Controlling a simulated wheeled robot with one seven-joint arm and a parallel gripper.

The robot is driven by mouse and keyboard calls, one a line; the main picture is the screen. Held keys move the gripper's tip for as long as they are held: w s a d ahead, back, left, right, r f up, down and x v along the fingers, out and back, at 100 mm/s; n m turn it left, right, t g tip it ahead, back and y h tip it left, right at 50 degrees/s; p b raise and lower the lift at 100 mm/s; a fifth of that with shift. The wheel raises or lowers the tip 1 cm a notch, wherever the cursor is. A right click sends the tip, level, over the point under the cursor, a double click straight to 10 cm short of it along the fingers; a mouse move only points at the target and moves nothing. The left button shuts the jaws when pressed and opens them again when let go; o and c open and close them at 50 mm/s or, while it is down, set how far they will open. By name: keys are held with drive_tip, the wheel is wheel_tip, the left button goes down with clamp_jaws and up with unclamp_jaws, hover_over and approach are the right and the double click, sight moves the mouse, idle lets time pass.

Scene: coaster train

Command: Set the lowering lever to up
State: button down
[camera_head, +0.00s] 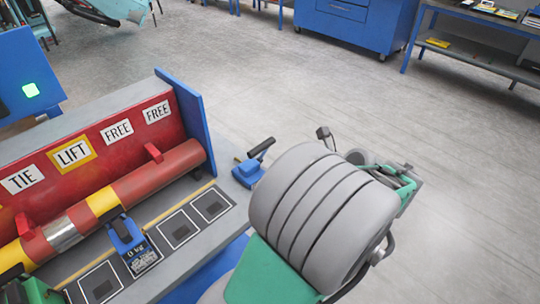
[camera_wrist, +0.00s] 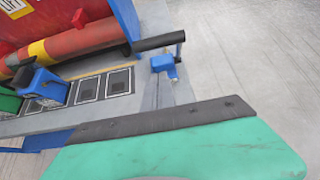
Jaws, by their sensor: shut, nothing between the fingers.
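A blue block with a black handle (camera_head: 250,171), which looks like the lowering lever, stands at the right end of the grey bench. Its handle slants up to the right in the head view. In the wrist view the blue block (camera_wrist: 163,63) sits below the black handle (camera_wrist: 160,41), which lies nearly level across the picture. No label shows on it. The green, black-edged part of my gripper (camera_wrist: 165,120) fills the bottom of the wrist view, apart from the lever. My gripper is shut and empty; in the head view my arm hides most of it.
A red and yellow roller (camera_head: 150,185) runs along the bench (camera_head: 185,235) under TIE, LIFT and FREE signs. A blue device marked 0 kg (camera_head: 127,240) stands in front of it. A blue upright panel (camera_head: 188,120) ends the bench near the lever. Open floor lies to the right.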

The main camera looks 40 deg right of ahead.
drive_tip(key=w, duration=0.6)
drive_tip(key=shift+f, duration=0.25)
drive_tip(key=shift+a+p, duration=0.1)
drive_tip(key=shift+p, duration=0.2)
